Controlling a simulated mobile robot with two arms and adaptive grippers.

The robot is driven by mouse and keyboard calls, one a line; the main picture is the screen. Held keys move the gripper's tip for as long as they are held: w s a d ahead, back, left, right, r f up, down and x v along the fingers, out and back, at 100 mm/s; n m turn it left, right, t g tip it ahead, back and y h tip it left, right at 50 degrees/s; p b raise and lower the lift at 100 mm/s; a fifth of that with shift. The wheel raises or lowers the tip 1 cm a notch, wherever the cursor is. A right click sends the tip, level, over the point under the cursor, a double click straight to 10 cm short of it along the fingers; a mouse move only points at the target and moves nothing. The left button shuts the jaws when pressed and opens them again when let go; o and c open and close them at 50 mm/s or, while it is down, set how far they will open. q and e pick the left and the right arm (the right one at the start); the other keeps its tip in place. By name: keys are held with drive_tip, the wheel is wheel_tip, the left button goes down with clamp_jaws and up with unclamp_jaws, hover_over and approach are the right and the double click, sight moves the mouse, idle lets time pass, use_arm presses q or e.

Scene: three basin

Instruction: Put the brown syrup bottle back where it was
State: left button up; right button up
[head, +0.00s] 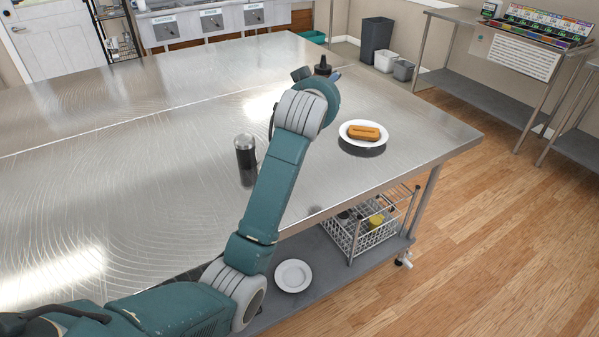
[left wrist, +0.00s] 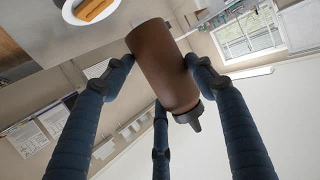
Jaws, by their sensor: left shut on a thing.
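The brown syrup bottle (left wrist: 163,68) is held between the blue fingers of my left gripper (left wrist: 158,66) in the left wrist view, its dark nozzle cap toward the lower right of that picture. In the head view my left gripper (head: 318,75) is over the far part of the steel table, mostly hidden behind my wrist. The bottle's dark pointed cap (head: 323,66) shows above it, upright; its body is hidden there. Whether the bottle touches the table cannot be told. My right gripper is in neither view.
The steel table (head: 120,165) has wide bare areas. A dark cylinder with a grey top (head: 245,155) stands left of my forearm. A white plate (head: 345,139) with a bun (head: 364,131) lies right of my wrist. A wire basket (head: 372,228) and an empty plate (head: 293,276) sit on the lower shelf.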

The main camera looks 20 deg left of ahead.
use_arm(q)
wheel_tip(320, 180, down, 7)
drive_tip(key=shift+w+f+p, duration=0.1)
drive_tip(key=shift+p, duration=0.3)
wheel_tip(320, 180, down, 12)
drive_tip(key=shift+r+p, duration=0.25)
drive_tip(key=shift+p, duration=0.15)
drive_tip(key=shift+f, duration=0.1)
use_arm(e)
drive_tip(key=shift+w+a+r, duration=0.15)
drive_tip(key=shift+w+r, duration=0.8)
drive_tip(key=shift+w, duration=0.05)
